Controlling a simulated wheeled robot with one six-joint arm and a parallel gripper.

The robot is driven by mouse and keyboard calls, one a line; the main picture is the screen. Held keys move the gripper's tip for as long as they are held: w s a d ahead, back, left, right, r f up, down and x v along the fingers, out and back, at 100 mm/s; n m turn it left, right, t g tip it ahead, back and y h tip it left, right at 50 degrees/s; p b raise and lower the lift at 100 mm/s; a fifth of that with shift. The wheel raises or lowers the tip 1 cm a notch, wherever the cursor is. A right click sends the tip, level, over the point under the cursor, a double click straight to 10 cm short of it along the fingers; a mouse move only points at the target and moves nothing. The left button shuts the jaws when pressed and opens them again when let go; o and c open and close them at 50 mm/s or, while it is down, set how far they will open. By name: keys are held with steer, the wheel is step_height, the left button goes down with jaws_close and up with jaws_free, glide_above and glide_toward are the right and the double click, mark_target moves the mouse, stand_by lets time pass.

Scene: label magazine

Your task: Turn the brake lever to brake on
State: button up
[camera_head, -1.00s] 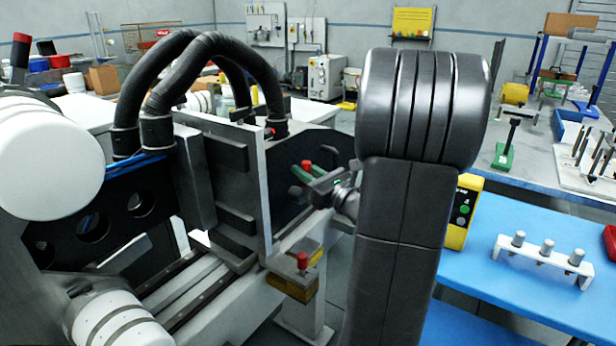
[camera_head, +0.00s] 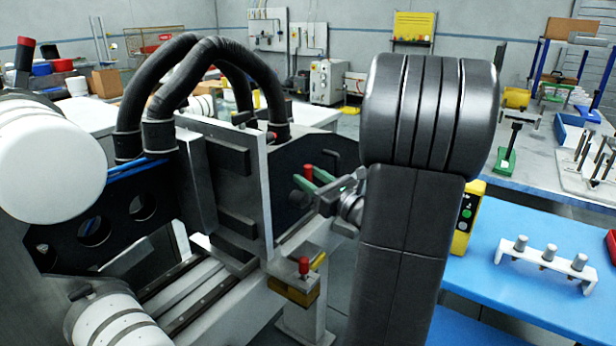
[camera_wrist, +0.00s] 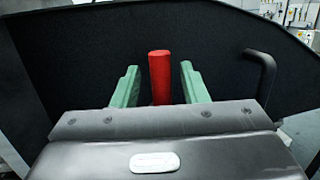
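A red upright handle (camera_head: 308,172), likely the brake lever, stands in front of the dark plate of the machine. It also shows in the wrist view as a red cylinder (camera_wrist: 160,78). My gripper (camera_head: 310,183) has green fingers, which in the wrist view (camera_wrist: 159,86) stand on either side of the handle. A gap shows on both sides, so the gripper is open and not closed on it. The handle's lower end is hidden behind my gripper's body. A second red-topped knob (camera_head: 304,265) stands on a yellow and black block, lower and nearer.
A black bent bar (camera_wrist: 262,75) rises right of the fingers in the wrist view. A pale upright plate (camera_head: 254,185) and black hoses (camera_head: 205,60) are left of my gripper. A blue table (camera_head: 500,285) with a white peg rack (camera_head: 545,264) is at the right.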

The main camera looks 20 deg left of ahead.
steer(key=v, duration=1.2)
steer(key=shift+s+d, duration=0.15)
steer(key=shift+d, duration=0.05)
steer(key=shift+a, duration=0.1)
steer(key=x, duration=1.3)
steer(key=shift+w+a, duration=0.25)
steer(key=shift+a, duration=0.05)
steer(key=shift+d, duration=0.15)
